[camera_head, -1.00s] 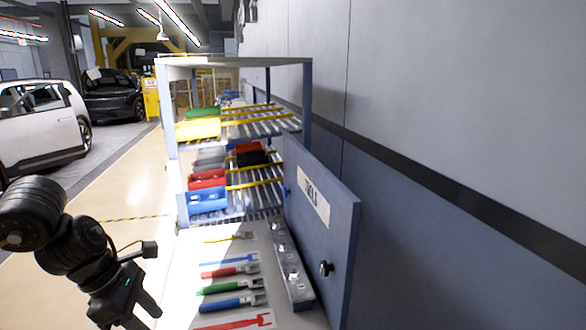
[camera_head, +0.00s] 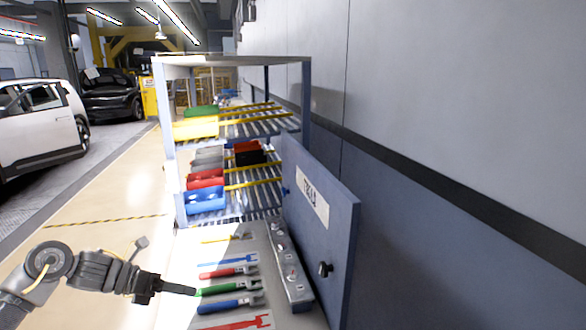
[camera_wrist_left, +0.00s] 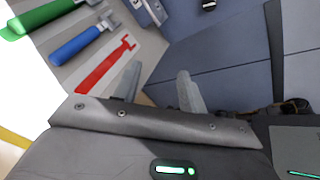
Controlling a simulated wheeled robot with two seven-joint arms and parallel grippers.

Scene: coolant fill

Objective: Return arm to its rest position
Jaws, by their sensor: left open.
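My left arm comes in from the lower left in the head view. Its gripper (camera_head: 178,289) is turned nearly level and points right, at the left edge of the tool board. In the left wrist view the two fingers of the gripper (camera_wrist_left: 160,88) stand apart with nothing between them. My right gripper is not in view.
The pale tool board (camera_head: 215,238) holds several coloured tools, with a grey strip (camera_head: 289,268) along its right. A blue-grey door (camera_head: 335,225) stands open beside it. A rack (camera_head: 306,100) with coloured bins is behind. Open floor (camera_head: 105,190) lies left; a wall (camera_head: 450,200) closes the right.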

